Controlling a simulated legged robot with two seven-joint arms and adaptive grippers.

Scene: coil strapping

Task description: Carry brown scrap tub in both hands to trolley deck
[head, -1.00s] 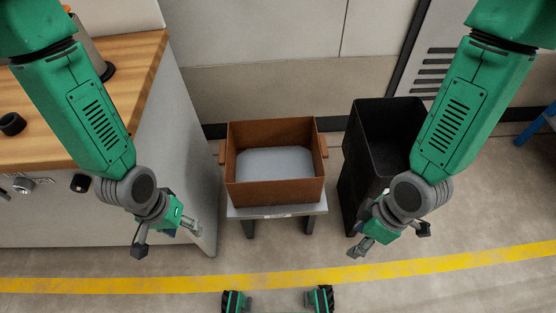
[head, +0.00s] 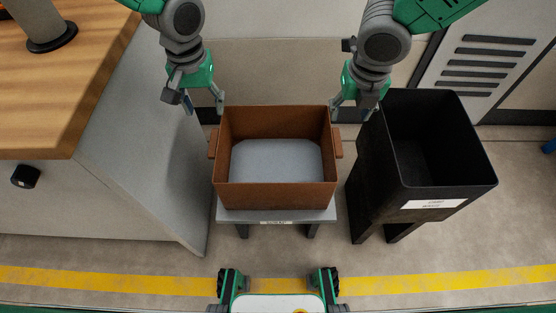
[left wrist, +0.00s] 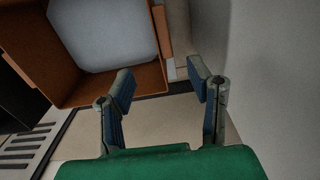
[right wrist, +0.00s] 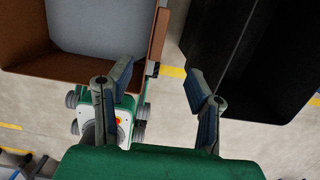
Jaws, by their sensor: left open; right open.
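The brown scrap tub (head: 275,196) sits upright on a low grey stand (head: 262,217) in the middle of the head view. It has a side handle at its left (head: 212,143) and at its right (head: 338,143), and a pale grey floor inside. My left gripper (head: 204,108) is open and empty beyond the tub's far left corner, apart from the handle. My right gripper (head: 352,115) is open and empty near the far right corner. The tub also shows in the left wrist view (left wrist: 90,87) and the right wrist view (right wrist: 28,62). The trolley deck is not identifiable.
A tall black bin (head: 428,190) on legs stands close to the tub's right. A wood-topped bench (head: 75,75) is at the left. A yellow floor line (head: 450,277) crosses the near floor. A louvred cabinet (head: 490,62) stands back right.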

